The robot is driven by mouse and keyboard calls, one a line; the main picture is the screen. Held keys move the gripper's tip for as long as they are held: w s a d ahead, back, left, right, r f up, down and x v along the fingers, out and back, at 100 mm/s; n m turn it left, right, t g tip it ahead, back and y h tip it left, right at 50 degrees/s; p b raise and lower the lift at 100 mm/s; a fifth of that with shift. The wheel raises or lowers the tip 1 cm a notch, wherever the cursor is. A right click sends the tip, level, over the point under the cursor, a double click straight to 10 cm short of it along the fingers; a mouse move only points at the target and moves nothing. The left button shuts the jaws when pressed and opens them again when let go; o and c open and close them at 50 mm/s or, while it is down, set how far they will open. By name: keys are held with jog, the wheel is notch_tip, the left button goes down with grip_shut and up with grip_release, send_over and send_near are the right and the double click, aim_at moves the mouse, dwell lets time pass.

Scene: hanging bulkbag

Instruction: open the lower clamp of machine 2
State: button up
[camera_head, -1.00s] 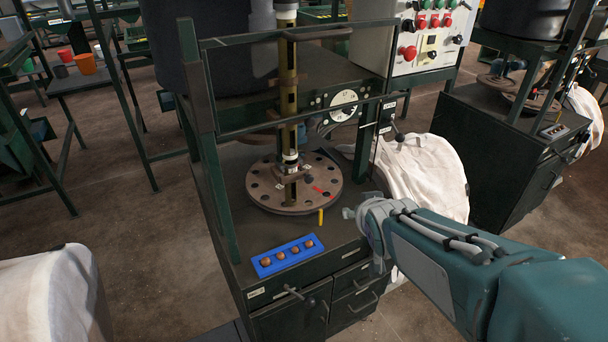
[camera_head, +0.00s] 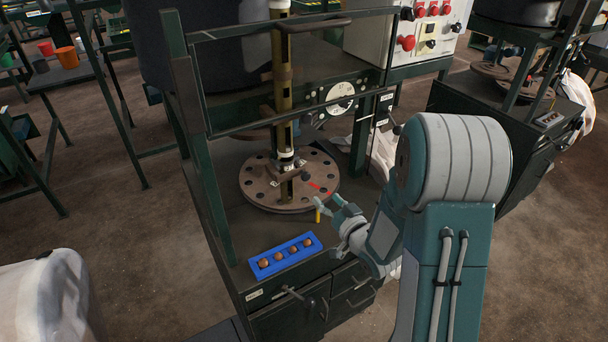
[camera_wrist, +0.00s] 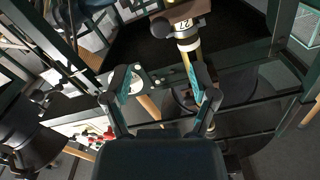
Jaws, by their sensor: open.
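The machine (camera_head: 290,265) in front of me has a brass-coloured upright column (camera_head: 282,65) standing on a round, brown, drilled plate (camera_head: 260,188). A low clamp with a dark knobbed lever (camera_head: 292,171) sits around the column just above the plate. In the wrist view, the column (camera_wrist: 187,58) and a dark round knob (camera_wrist: 160,27) show near the top. My gripper (camera_head: 328,203) is open and empty, at the right front of the plate, apart from the clamp. Its two fingers (camera_wrist: 162,80) stand wide apart in the wrist view. Whether the clamp is open or shut is unclear.
A red marker (camera_head: 318,188) and a yellow peg (camera_head: 318,212) are close to my gripper. A blue tray (camera_head: 284,255) with several brown balls lies at the front. Green frame bars (camera_head: 300,120) cross before the column. A dial (camera_head: 340,98) is behind.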

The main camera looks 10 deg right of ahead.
aim_at(307, 178)
jog(key=x, duration=1)
jog(key=shift+w+a, duration=0.1)
jog(key=shift+w, duration=0.2)
grip_shut()
